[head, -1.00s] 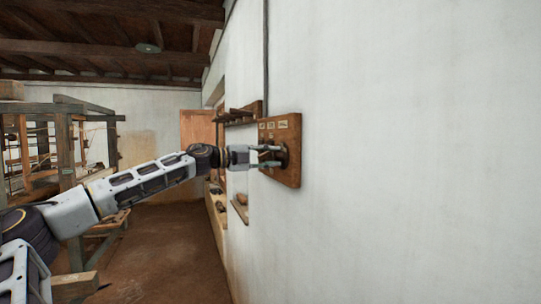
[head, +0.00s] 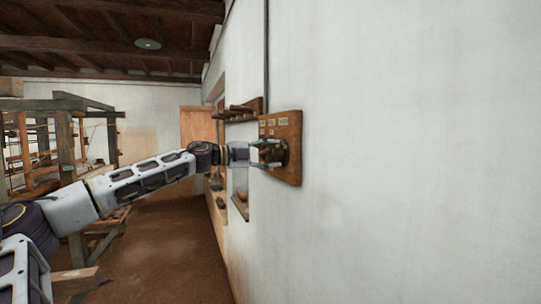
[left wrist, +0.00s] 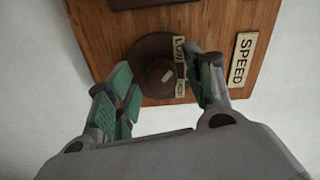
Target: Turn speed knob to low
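The speed knob (left wrist: 166,72) is a dark round knob with a pale mark, on a wooden board (left wrist: 105,37) fixed to the wall. Small labels lie beside it, one seeming to read "LOW", and a pale plate (left wrist: 243,60) reads "SPEED". My left gripper (left wrist: 160,80) is open, with green-padded fingers on either side of the knob; I cannot tell whether they touch it. In the head view the left gripper (head: 262,154) is at the board (head: 293,165) and partly hides the knob. My right gripper is not in view.
A white wall (head: 410,150) fills the right side. A small wooden shelf (head: 241,115) is on the wall beyond the board. A wooden loom frame (head: 65,145) stands at the left. Bare brown floor (head: 175,240) lies between.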

